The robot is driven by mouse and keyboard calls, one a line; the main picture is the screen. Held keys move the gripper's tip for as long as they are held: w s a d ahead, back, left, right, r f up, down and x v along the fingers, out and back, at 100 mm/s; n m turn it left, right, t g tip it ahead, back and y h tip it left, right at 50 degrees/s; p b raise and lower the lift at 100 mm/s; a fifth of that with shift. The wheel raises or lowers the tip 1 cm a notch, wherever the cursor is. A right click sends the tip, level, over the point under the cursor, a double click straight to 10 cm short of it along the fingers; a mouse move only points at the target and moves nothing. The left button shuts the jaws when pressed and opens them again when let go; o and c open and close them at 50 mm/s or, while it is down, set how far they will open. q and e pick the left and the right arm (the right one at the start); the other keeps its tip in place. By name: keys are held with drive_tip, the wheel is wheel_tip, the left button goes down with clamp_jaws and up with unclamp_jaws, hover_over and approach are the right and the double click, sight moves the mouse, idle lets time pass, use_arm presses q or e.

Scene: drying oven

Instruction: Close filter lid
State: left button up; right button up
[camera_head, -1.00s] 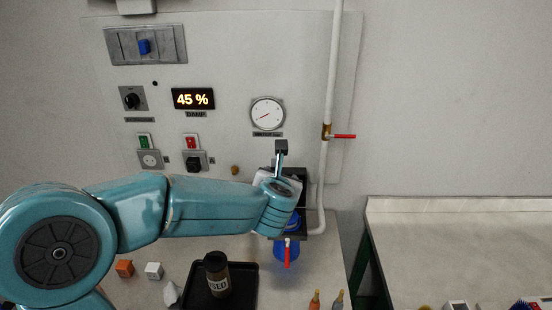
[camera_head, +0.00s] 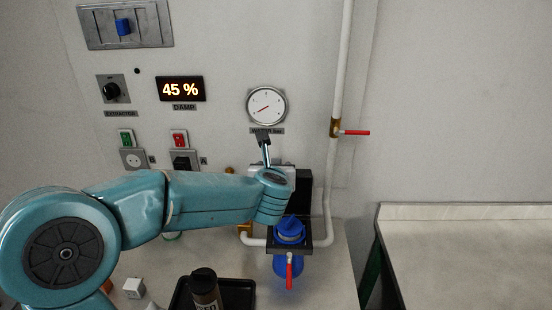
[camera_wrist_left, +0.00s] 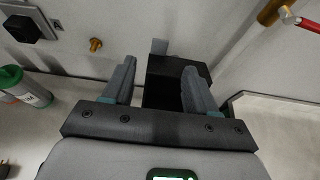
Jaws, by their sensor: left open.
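The filter has a blue housing (camera_head: 288,266) with a red handle (camera_head: 289,272) at its front, held in a black bracket (camera_head: 302,246) on the bench by the wall. A blue round part (camera_head: 290,228) sits on top. A black upright block (camera_head: 304,186) stands behind it; I cannot tell whether this is the raised lid. In the left wrist view a black block (camera_wrist_left: 163,88) with a grey tab (camera_wrist_left: 159,46) lies ahead, between the fingers in the picture. My left gripper (camera_wrist_left: 159,66) is open, and no contact can be made out.
A white pipe (camera_head: 330,190) with a red-handled valve (camera_head: 353,133) runs up the wall right of the filter. A gauge (camera_head: 266,105) and switches are on the panel. A black tray (camera_head: 240,290) with a dark bottle (camera_head: 205,288) stands in front. Another bench (camera_head: 470,250) is at right.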

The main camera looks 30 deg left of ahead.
sight(276, 160)
use_arm(q)
drive_tip(key=p+x, duration=0.3)
drive_tip(key=x, duration=0.8)
drive_tip(key=shift+w+f, duration=0.1)
drive_tip(key=shift+w, duration=0.2)
drive_tip(key=shift+w+a+f, duration=0.25)
drive_tip(key=shift+w+a, duration=0.05)
